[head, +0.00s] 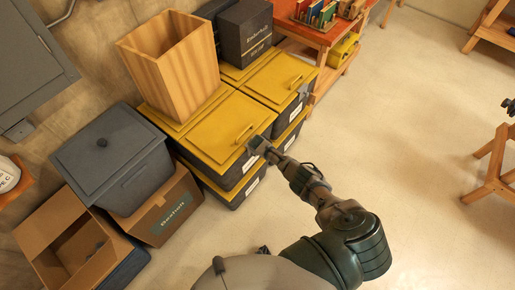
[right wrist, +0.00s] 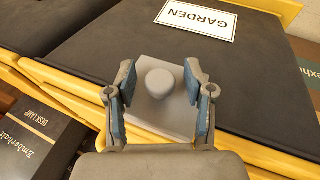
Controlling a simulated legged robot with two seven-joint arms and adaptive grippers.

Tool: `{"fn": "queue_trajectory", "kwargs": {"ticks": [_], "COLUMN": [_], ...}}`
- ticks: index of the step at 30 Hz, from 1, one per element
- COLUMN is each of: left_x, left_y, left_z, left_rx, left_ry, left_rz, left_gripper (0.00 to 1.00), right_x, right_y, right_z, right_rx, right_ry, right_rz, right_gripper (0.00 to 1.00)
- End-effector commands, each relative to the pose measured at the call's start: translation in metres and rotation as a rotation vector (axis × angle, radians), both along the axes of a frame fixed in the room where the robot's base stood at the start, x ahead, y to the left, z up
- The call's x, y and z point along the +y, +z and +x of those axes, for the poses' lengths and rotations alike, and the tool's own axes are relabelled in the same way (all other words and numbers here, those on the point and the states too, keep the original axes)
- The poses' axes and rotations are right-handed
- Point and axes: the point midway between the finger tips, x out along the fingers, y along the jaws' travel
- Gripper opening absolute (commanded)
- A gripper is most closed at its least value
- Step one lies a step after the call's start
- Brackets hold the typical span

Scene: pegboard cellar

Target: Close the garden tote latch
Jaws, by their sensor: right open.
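The garden tote (right wrist: 105,50) is dark with a white GARDEN label (right wrist: 197,20) and a yellow rim, seen close in the right wrist view. Its latch (right wrist: 160,115) is a grey plate with a rounded grey knob. My right gripper (right wrist: 160,78) is open, with one finger on each side of the knob and a gap on both sides. In the head view my right gripper (head: 256,146) is at the right end of a yellow-lidded tote (head: 210,130) and hides part of it. Whether the latch is closed cannot be told. My left gripper is not in view.
A wooden bin (head: 170,60) stands on the yellow lids, with a dark box (head: 243,32) behind. Another yellow-lidded tote (head: 275,78) is beside it. A grey lidded bin (head: 112,160) and open cardboard box (head: 70,235) are at left.

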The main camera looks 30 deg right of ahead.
Motion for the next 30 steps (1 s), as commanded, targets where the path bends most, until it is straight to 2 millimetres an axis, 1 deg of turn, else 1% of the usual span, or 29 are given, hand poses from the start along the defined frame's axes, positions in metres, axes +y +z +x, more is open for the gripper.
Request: {"fn": "queue_trajectory", "kwargs": {"ticks": [5,8,11,18,22,26,30], "left_x": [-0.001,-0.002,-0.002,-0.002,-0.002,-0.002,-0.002], "left_y": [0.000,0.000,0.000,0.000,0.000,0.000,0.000], "left_z": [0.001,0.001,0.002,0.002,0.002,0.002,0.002], "left_rx": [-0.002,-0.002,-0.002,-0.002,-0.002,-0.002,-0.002], "left_ry": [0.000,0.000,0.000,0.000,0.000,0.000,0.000], "left_rz": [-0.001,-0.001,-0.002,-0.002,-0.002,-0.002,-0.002], "left_gripper": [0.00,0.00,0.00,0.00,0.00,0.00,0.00], "right_x": [0.001,0.004,0.007,0.016,0.020,0.023,0.025], "right_y": [0.009,0.019,0.032,0.070,0.088,0.098,0.103], "right_z": [-0.003,-0.008,-0.014,-0.031,-0.039,-0.044,-0.046], "right_rx": [-0.001,-0.001,-0.002,0.000,0.001,0.003,0.004], "right_ry": [0.000,0.002,0.002,0.002,0.001,0.000,0.000], "right_rz": [0.000,0.000,0.001,0.001,0.000,0.001,0.001], "right_gripper": [0.53,0.53,0.53,0.53,0.53,0.53,0.53]}}
